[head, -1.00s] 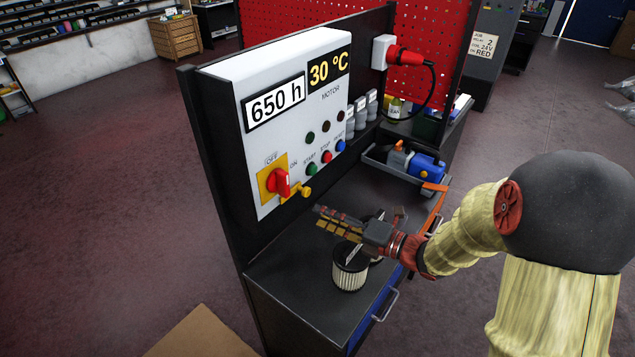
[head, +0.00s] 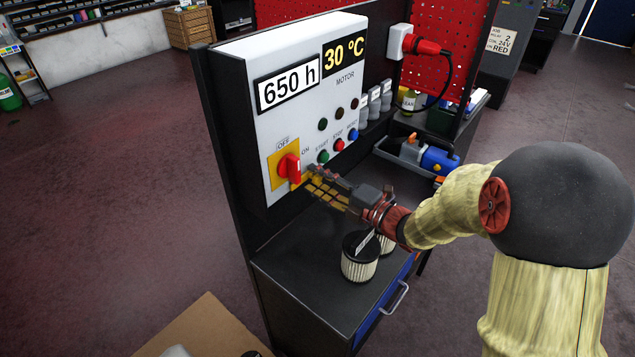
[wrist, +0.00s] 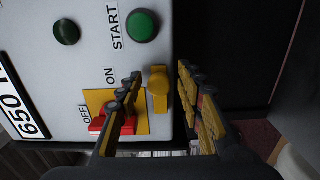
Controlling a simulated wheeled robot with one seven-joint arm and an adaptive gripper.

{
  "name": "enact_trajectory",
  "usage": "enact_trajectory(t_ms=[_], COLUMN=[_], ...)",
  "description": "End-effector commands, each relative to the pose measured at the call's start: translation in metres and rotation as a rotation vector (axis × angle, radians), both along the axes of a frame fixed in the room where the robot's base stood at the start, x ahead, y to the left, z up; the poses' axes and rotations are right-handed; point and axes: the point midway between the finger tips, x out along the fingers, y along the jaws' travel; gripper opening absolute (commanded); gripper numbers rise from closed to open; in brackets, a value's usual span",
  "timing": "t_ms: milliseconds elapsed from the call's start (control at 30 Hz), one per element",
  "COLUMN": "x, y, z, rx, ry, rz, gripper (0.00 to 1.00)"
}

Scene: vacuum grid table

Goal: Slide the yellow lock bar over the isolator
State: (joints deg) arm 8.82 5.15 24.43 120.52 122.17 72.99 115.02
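The red isolator handle (head: 289,168) sits on a yellow plate (head: 275,152) at the panel's lower left, with OFF and ON labels beside it. In the wrist view the handle (wrist: 98,124) is partly hidden behind one finger. The yellow lock bar (wrist: 158,88) has a round knob and lies beside the yellow plate, clear of the red handle. In the head view my fingers mostly hide the bar. My gripper (head: 312,182) is at the panel, and in the wrist view its fingers are open, one on each side of the lock bar, with gaps visible.
The green START button (wrist: 143,25) is close above my fingers in the wrist view. Two pleated filters (head: 360,262) stand on the bench below my gripper. A grey tray (head: 388,150) with a blue tool (head: 437,161) is to the right. Air in front of the panel is clear.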

Motion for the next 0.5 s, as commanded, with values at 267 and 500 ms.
enact_trajectory(t_ms=[267,500], x=[0.0020,0.0018], y=[0.0023,0.0020], z=[0.0006,0.0005], rx=[0.000,-0.001], ry=[0.000,-0.001], rz=[0.000,0.000], gripper=[0.37,0.25])
